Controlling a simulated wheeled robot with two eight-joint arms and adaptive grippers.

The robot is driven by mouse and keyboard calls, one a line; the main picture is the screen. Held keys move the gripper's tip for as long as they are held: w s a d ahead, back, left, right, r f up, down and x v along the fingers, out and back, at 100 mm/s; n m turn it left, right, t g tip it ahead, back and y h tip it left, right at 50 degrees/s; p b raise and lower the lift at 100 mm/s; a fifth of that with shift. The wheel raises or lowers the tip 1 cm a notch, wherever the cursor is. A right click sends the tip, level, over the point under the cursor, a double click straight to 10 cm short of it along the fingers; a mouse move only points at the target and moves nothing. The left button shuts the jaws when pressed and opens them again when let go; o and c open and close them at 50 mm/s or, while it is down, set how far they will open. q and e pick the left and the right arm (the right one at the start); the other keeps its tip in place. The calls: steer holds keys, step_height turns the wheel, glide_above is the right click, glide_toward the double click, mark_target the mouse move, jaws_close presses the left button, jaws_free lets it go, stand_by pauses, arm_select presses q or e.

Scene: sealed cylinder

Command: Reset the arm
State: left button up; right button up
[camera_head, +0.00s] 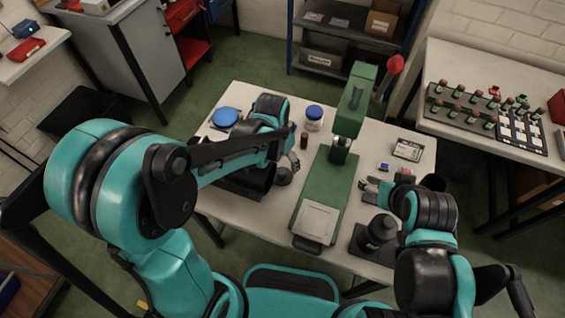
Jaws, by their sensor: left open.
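My left arm comes in from the left and reaches over the white table (232,98). Its gripper (291,166) is open, beside a small dark round object (284,176) and left of the green press (348,112). Nothing shows between its fingers. My right arm comes in from the lower right. Its gripper (368,188) is low over the table, just right of the press base; its fingers are small and partly hidden by its own wrist, so its opening is unclear.
The press has a red-knobbed lever (395,64) and a pale plate (317,219). A blue-lidded jar (314,117), small brown bottle (304,140), blue disc (225,117) and white-framed device (407,150) are on the table. A side table (450,62) holds racks of vials.

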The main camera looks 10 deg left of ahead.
arm_select(q)
steer(key=shift+s+r+p, duration=0.1)
steer(key=shift+r+p, duration=0.2)
steer(key=shift+r, duration=1.15)
